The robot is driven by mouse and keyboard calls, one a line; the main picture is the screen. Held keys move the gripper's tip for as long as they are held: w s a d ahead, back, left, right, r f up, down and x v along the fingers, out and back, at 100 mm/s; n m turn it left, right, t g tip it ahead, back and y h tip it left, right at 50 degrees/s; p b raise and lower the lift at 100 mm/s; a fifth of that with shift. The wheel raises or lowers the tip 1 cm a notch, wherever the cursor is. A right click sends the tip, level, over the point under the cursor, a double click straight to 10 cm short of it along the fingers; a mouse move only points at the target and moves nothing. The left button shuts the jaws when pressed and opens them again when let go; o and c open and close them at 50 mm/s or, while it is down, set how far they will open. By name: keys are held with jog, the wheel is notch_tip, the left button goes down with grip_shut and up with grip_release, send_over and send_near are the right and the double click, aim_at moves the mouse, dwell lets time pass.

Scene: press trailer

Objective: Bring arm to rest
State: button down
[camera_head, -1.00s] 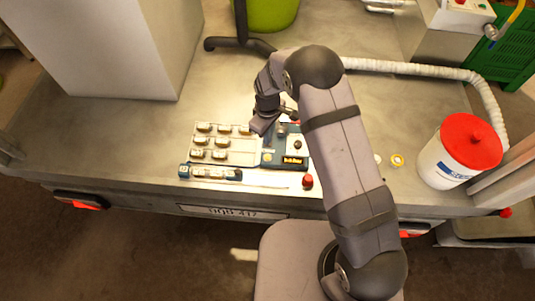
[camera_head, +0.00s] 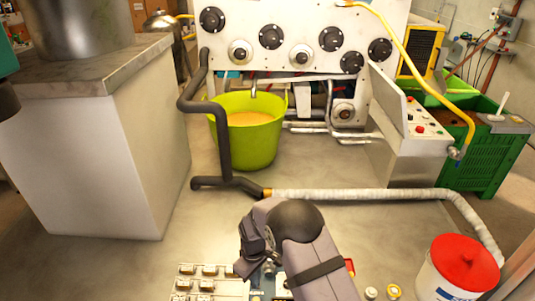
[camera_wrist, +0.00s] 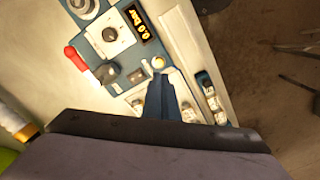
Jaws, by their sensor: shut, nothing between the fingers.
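My arm reaches up from the bottom of the head view, its elbow bent over the control panel at the near edge of the trailer bed. My gripper (camera_wrist: 172,78) shows in the wrist view as a narrow blue wedge with its fingers together and nothing between them. It points at the blue-framed control panel (camera_wrist: 135,75), which has a black knob, a red-handled lever and a lit yellow display (camera_wrist: 141,25). I cannot tell how high above the panel the fingertips are. In the head view, my forearm hides most of the panel.
A white block of labelled switches (camera_head: 207,271) lies left of my arm. A white bucket with a red lid (camera_head: 462,263) stands at right. A ribbed hose (camera_head: 370,194) crosses behind my arm. A green tub (camera_head: 245,140) of orange liquid stands farther back, and a large pale cabinet (camera_head: 100,150) at left.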

jog(key=s+d+r+m+g+h, duration=0.1)
jog(key=s+d+m+g, duration=0.15)
jog(key=s+d, duration=0.45)
jog(key=s+d+r+m+g+h, duration=0.1)
jog(key=s+d+m+g, duration=0.15)
jog(key=s, duration=0.95)
jog(key=s+d+r+m+t+y, duration=0.1)
jog(key=s+d+r, duration=0.2)
jog(key=r, duration=0.2)
jog(key=s+d+r+m+t, duration=0.1)
jog(key=s+d+r+m, duration=0.1)
jog(key=s+d+r, duration=0.15)
jog(key=w+d+r+m+t+y+b, duration=0.1)
jog(key=w+d+r+m+t, duration=0.1)
jog(key=w+r, duration=0.3)
jog(key=shift+w+d+r+t, duration=0.15)
jog(key=shift+d+r+t, duration=0.55)
jog(key=shift+r, duration=0.25)
